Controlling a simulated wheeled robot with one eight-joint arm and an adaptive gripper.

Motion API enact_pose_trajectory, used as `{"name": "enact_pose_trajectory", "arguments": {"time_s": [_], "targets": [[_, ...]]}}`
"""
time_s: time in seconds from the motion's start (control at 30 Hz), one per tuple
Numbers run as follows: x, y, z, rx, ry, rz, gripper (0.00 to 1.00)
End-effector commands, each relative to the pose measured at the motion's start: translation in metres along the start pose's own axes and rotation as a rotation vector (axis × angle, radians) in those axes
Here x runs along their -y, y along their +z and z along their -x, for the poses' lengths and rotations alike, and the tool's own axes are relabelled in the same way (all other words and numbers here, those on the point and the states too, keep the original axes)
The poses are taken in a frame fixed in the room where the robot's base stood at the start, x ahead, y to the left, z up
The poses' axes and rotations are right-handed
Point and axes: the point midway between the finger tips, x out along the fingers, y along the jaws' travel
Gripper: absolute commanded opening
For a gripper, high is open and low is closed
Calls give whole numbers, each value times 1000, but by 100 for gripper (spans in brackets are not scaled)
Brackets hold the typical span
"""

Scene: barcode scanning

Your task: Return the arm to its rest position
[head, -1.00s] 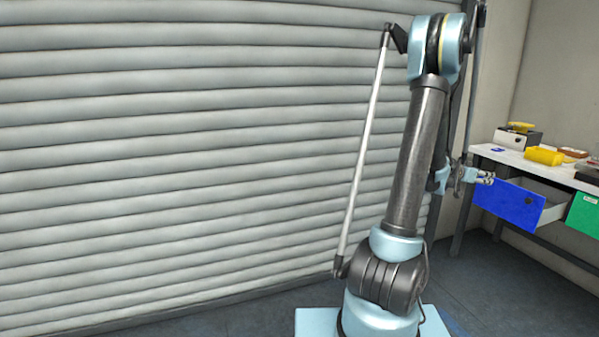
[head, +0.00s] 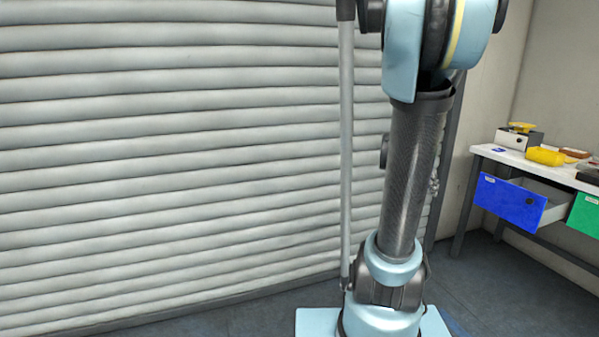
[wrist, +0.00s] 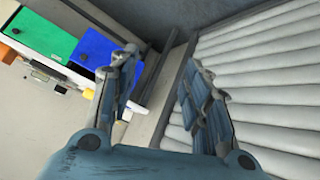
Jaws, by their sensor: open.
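My arm (head: 412,170) stands upright on its light blue base in the head view, in front of the shutter. Its upper joint fills the top of the picture.
A grey roller shutter (head: 170,160) fills the left of the head view. At the right is a white workbench (head: 490,153) with an open blue drawer (head: 508,203), a green drawer (head: 585,215) and a yellow item (head: 544,156) on top. Grey floor (head: 470,280) lies open between.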

Motion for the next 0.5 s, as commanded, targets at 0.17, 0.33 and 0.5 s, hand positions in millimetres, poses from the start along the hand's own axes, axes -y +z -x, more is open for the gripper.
{"name": "enact_pose_trajectory", "arguments": {"time_s": [0.17,0.33,0.5], "targets": [[16,51,33,87,-85,97,44],[28,101,62,169,-173,199,44],[37,154,89,246,-268,309,44]]}}
